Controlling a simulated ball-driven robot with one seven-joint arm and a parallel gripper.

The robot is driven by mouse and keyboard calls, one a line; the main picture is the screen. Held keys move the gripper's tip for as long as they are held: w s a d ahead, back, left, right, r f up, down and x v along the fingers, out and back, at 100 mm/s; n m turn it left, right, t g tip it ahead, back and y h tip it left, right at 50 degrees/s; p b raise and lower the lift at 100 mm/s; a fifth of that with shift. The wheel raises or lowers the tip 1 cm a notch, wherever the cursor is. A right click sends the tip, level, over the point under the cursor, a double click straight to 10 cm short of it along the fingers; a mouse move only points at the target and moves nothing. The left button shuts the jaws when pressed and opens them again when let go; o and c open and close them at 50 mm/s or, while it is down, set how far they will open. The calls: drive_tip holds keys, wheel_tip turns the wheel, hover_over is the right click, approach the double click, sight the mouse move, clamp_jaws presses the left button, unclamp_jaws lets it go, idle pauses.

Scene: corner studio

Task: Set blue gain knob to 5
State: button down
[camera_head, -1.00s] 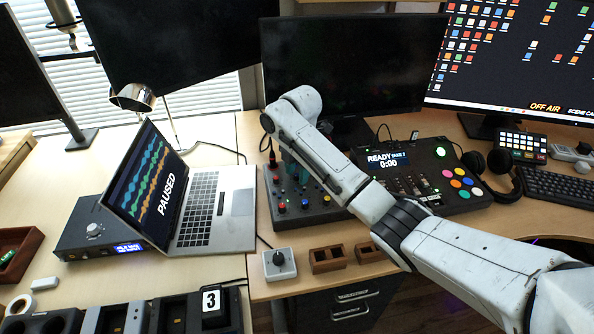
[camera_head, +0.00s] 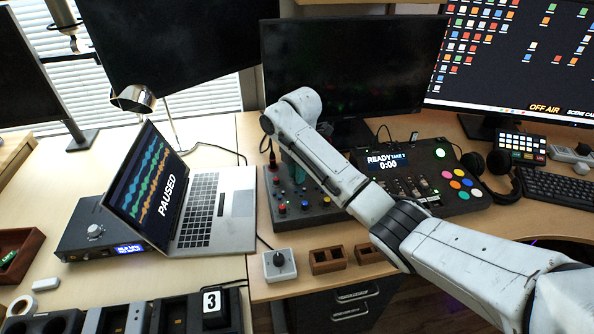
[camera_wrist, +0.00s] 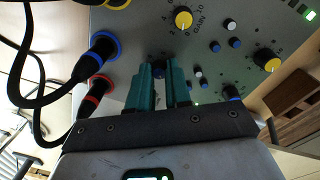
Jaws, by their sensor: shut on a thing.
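The grey mixer panel (camera_wrist: 215,75) fills the upper part of the wrist view. My gripper (camera_wrist: 161,72) has teal fingers, pointing at the panel. It is shut on a dark blue knob (camera_wrist: 158,69), of which only a small part shows between the fingertips. The knob's pointer and the scale around it are hidden, so its setting cannot be read. In the head view the mixer (camera_head: 318,212) stands on the desk, with my teal gripper (camera_head: 292,170) over its left part. My arm hides part of the mixer there.
A yellow-capped knob (camera_wrist: 183,18) marked GAIN and another yellow knob (camera_wrist: 268,60) are near the gripper. Blue-ringed (camera_wrist: 104,46) and red-ringed (camera_wrist: 97,88) plugs with black cables stand to the left. A laptop (camera_head: 215,205) is left of the mixer, a control deck (camera_head: 420,175) right.

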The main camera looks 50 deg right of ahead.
drive_tip(key=m+p, duration=0.1)
drive_tip(key=p, duration=0.1)
drive_tip(key=m+p, duration=0.1)
drive_tip(key=m, duration=0.1)
drive_tip(key=shift+a+r+p, duration=0.1)
drive_tip(key=shift+r+p, duration=0.15)
drive_tip(key=shift+p, duration=0.15)
drive_tip(key=m+p, duration=0.2)
drive_tip(key=m, duration=0.1)
drive_tip(key=m+p, duration=0.3)
drive_tip(key=m, duration=0.3)
drive_tip(key=shift+f+h, duration=0.15)
drive_tip(key=shift+h, duration=0.15)
drive_tip(key=m+p, duration=0.1)
drive_tip(key=m, duration=0.5)
drive_tip(key=shift+w+m+g, duration=0.15)
drive_tip(key=shift+m+g, duration=0.15)
drive_tip(key=shift+m, duration=0.1)
drive_tip(key=m, duration=0.3)
drive_tip(key=shift+m, duration=1.9)
drive_tip(key=c, duration=1.1)
unclamp_jaws()
drive_tip(key=shift+f, duration=0.1)
